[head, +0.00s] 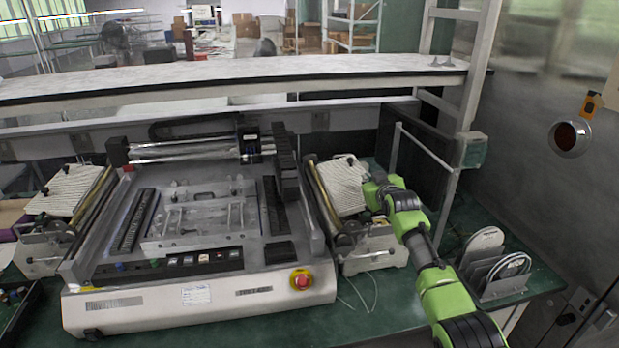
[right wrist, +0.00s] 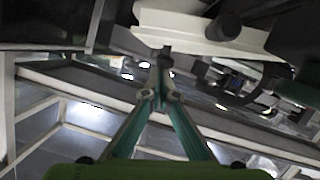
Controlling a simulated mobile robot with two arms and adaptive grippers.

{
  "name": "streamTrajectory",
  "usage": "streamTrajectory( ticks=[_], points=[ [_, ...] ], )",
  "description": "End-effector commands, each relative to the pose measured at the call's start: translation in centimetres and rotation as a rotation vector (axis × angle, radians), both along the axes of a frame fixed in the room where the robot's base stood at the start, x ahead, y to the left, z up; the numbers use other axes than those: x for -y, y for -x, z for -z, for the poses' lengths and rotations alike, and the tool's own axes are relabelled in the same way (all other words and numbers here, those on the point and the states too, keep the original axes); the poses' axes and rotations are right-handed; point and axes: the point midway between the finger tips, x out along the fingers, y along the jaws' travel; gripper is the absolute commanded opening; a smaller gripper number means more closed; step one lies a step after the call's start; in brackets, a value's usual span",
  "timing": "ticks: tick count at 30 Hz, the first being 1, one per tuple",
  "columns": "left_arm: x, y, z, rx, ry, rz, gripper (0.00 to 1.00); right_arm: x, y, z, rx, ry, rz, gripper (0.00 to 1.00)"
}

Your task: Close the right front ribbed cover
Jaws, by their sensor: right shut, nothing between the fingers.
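The right ribbed cover (head: 342,186) is a pale, ridged plate on the small device (head: 372,250) right of the large machine. It looks raised and tilted. My right gripper, at the end of the green arm, is at the cover's right side in the head view; its fingers are hard to make out there. In the right wrist view the right gripper (right wrist: 165,68) is shut and empty, its fingertips together just below a pale rounded part (right wrist: 200,25) with a dark knob. I cannot tell whether they touch it. My left gripper is not in view.
The large machine (head: 200,300) with a red button fills the middle of the green bench. A similar ribbed cover (head: 68,190) is at the left. A rack of white discs (head: 490,262) stands right of my arm. A metal frame (head: 445,170) rises behind it.

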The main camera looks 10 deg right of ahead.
Motion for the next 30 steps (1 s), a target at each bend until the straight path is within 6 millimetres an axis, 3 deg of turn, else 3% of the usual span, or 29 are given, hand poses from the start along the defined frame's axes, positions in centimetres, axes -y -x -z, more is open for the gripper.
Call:
streamTrajectory(
  ticks=[14,24,25,30],
  points=[
    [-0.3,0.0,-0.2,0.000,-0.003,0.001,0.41,0.0,0.0,-0.1,-0.004,0.002,0.001,0.00],
    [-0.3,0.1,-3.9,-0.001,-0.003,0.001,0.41,-0.1,-0.1,-4.8,0.000,0.003,0.002,0.00],
    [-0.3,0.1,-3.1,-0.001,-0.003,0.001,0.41,-0.1,0.3,-3.9,-0.002,0.003,0.002,0.00],
    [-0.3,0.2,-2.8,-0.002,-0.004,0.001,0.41,-0.1,2.0,-4.5,0.001,0.003,0.002,0.00]
  ],
)
